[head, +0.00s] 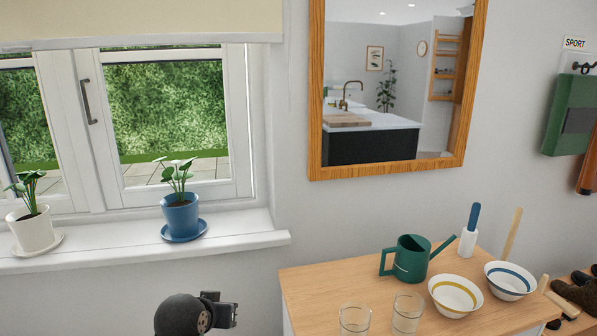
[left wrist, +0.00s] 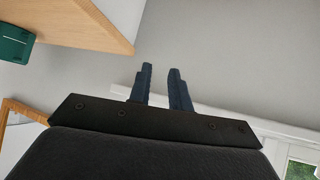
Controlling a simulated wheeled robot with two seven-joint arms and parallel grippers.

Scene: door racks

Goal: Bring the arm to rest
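My left arm shows at the bottom of the head view, with its black left gripper (head: 228,312) in front of the wall below the window sill. In the left wrist view, the two dark fingers of this gripper (left wrist: 161,70) stand a little apart with nothing between them. They point at the bare grey wall and touch nothing that I can see. My right arm and gripper are not in view.
Right of the gripper is a wooden tabletop (head: 312,279) with a green watering can (head: 411,262), glasses and bowls. Above is the sill (head: 110,257) with a blue pot (head: 181,216) and a white pot (head: 31,231). The wall between is clear.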

